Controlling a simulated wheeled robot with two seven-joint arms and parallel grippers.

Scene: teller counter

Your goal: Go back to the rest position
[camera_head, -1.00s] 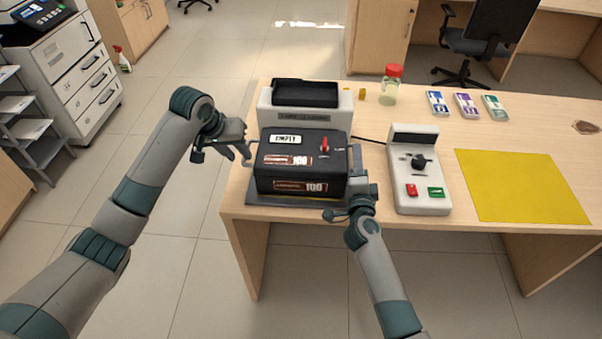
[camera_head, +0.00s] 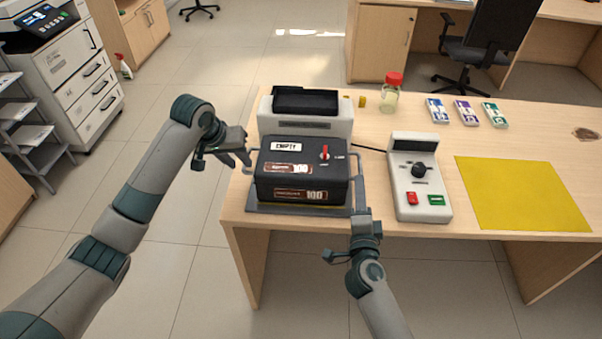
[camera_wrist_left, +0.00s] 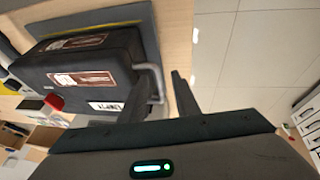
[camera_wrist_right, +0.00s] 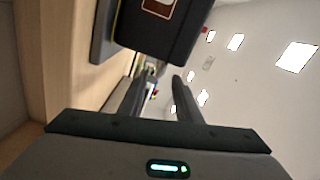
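My left gripper (camera_head: 244,156) is at the left side of the black cash box, beside its left handle (camera_head: 250,160). In the left wrist view its fingers (camera_wrist_left: 164,92) are apart, with the grey handle (camera_wrist_left: 152,78) close to them; whether the handle is between them I cannot tell. My right gripper (camera_head: 363,217) is in front of the counter's near edge, below the box's right handle (camera_head: 358,172). In the right wrist view its fingers (camera_wrist_right: 152,95) are apart and hold nothing.
The black box (camera_head: 302,170), marked EMPTY, sits on a dark tray (camera_head: 270,209) on the counter. Behind it stands a white machine (camera_head: 340,124). A control unit (camera_head: 420,180), yellow mat (camera_head: 520,193), red-lidded jar (camera_head: 391,94) and banknote bundles (camera_head: 466,112) lie rightward.

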